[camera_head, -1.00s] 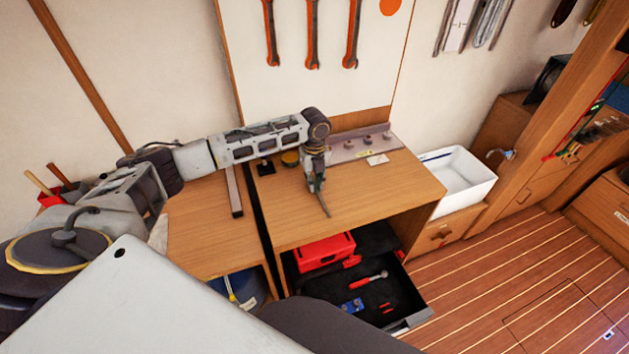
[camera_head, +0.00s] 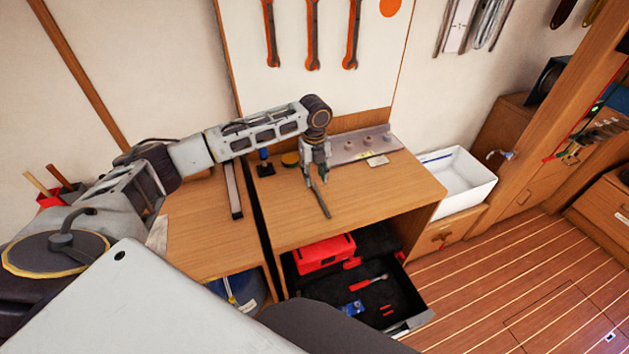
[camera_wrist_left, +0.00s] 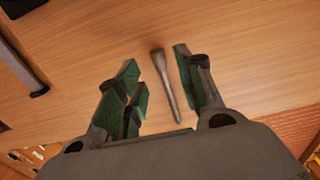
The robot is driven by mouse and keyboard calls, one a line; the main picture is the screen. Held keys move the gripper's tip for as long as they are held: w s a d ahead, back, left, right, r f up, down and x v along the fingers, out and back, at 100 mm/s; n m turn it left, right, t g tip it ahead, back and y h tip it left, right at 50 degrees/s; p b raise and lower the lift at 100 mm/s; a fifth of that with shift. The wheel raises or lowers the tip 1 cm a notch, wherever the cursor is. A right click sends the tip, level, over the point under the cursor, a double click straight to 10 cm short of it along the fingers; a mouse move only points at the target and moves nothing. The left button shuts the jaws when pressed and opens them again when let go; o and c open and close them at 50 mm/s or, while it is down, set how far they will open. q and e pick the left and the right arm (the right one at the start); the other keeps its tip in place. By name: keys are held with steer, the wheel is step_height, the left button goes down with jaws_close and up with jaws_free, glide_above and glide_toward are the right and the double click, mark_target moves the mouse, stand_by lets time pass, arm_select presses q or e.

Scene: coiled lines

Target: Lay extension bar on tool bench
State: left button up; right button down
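The extension bar (camera_head: 321,202) is a thin dark metal rod and appears to lie on the wooden tool bench (camera_head: 375,200). In the left wrist view the bar (camera_wrist_left: 164,83) lies between the spread green-padded fingers, with a gap on either side. My left gripper (camera_head: 314,180) points down at the bar's rear end and is open. It also shows in the left wrist view (camera_wrist_left: 160,95). The fingers hide part of the bar's rear end in the head view. My right gripper is not in view.
A metal rail plate (camera_head: 350,146) and a small pale card (camera_head: 378,161) lie at the bench's back. An open drawer (camera_head: 408,322) below holds a red box (camera_head: 324,251) and a ratchet (camera_head: 368,281). The bench's right half is clear.

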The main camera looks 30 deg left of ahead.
arm_select(q)
step_height(320, 180, up, 8)
steer(key=shift+r, duration=0.15)
stand_by(0.3)
stand_by(0.7)
